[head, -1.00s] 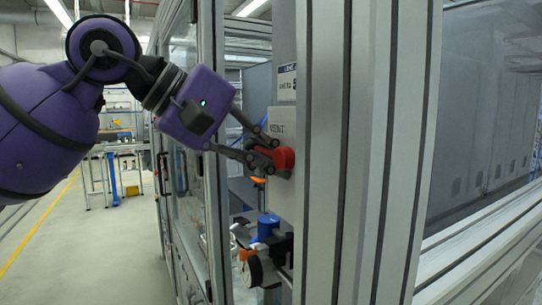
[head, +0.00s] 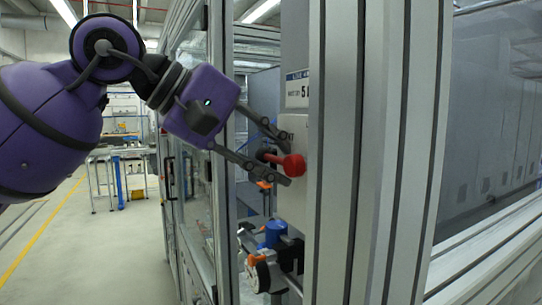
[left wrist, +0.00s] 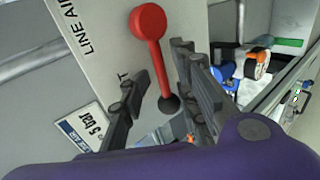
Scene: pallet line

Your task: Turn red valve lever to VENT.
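The red valve lever (head: 294,165) is on a light panel (head: 293,205) in the cabinet opening. The LINE AIR print (left wrist: 76,24) is left of the knob. A letter T, the visible end of a word, is beside the left finger; the rest is hidden. My right gripper is not in view.
Aluminium posts (head: 345,150) stand close to the right of the panel. A glass door (head: 190,190) is left of it. A blue and black fitting (head: 272,235) sits below the lever. A pressure label (head: 298,90) is above.

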